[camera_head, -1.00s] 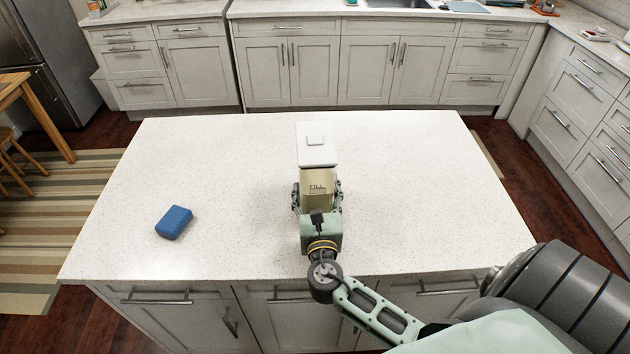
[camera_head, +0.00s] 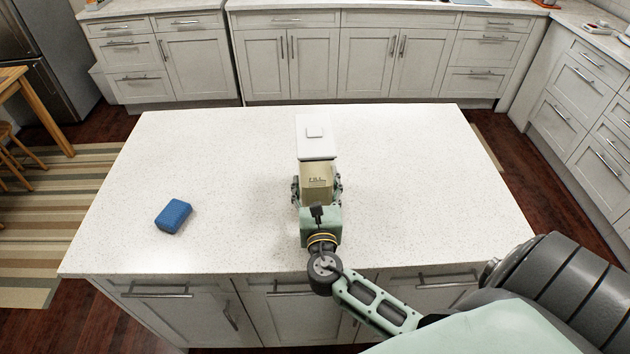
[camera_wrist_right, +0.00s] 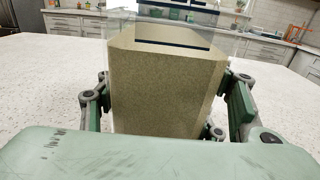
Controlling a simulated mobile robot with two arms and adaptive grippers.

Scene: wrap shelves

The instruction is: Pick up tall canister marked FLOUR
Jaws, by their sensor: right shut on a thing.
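The tall canister (camera_head: 316,178) has a white lid and a tan body with dark lettering, too blurred to read with certainty. It is upright over the middle of the island. My right gripper (camera_head: 317,190) is shut around its sides. In the right wrist view the canister (camera_wrist_right: 165,90) fills the middle, tan below and clear near the top, with the fingers (camera_wrist_right: 168,105) on both sides. Its bottom is hidden, so I cannot tell if it touches the counter. My left gripper is in neither view.
A blue sponge-like block (camera_head: 173,216) lies on the left part of the white island top (camera_head: 400,180). The rest of the island is clear. Cabinets and counters (camera_head: 340,60) stand behind and to the right. A wooden table (camera_head: 35,105) is at the left.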

